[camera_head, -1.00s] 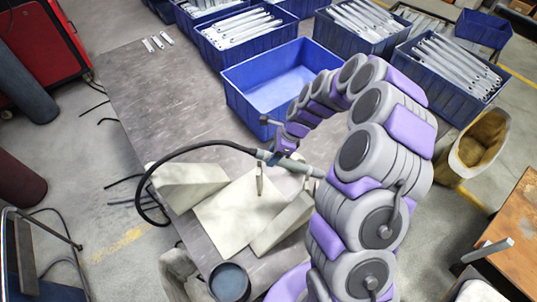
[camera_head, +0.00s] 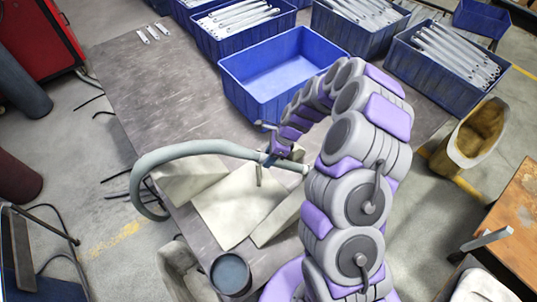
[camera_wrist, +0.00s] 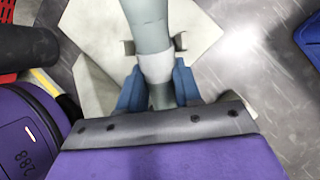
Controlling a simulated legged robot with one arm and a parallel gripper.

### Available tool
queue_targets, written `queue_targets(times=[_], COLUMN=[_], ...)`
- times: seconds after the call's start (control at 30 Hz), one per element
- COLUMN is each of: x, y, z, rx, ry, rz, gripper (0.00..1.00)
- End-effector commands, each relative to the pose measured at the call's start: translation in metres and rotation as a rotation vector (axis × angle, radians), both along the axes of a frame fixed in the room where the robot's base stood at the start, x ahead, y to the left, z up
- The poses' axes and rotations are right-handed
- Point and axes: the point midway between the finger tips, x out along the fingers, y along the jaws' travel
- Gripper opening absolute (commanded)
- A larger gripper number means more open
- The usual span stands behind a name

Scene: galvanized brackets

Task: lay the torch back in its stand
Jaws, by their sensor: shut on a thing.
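The torch (camera_head: 295,165) is a grey-green tube with a thick hose (camera_head: 195,148) that arcs left and down beside the table. My gripper (camera_wrist: 157,92) is shut on the torch, with a blue finger on each side of it in the wrist view (camera_wrist: 152,30). In the head view my gripper (camera_head: 275,156) holds it above a pale plate. A thin upright post (camera_head: 258,174) stands there below the torch. The wrist view shows two short prongs (camera_wrist: 180,41), one on each side of the torch, apparently its stand. I cannot tell whether torch and prongs touch.
Pale wedge blocks (camera_head: 188,180) flank the plate (camera_head: 232,215) on the grey table (camera_head: 150,90). An empty blue bin (camera_head: 285,72) stands behind my gripper. Bins of brackets (camera_head: 450,60) line the back. A dark-topped cup (camera_head: 230,273) is in front. The table's left part is mostly clear.

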Motion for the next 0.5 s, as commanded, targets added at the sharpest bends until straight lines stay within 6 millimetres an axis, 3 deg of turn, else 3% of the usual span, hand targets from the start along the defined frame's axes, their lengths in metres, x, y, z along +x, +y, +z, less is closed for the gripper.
queue_targets(times=[0.1, 0.13, 0.43, 0.5], x=[-0.0002, -0.0003, 0.0011, 0.0021], y=[0.0007, 0.0009, 0.0014, 0.0012], z=[0.0016, 0.0018, 0.0036, 0.0038], rx=[0.002, 0.002, 0.003, 0.004], ry=[-0.001, -0.001, -0.005, -0.007], rz=[-0.001, -0.001, -0.004, -0.006], gripper=[0.0, 0.34, 0.63, 0.63])
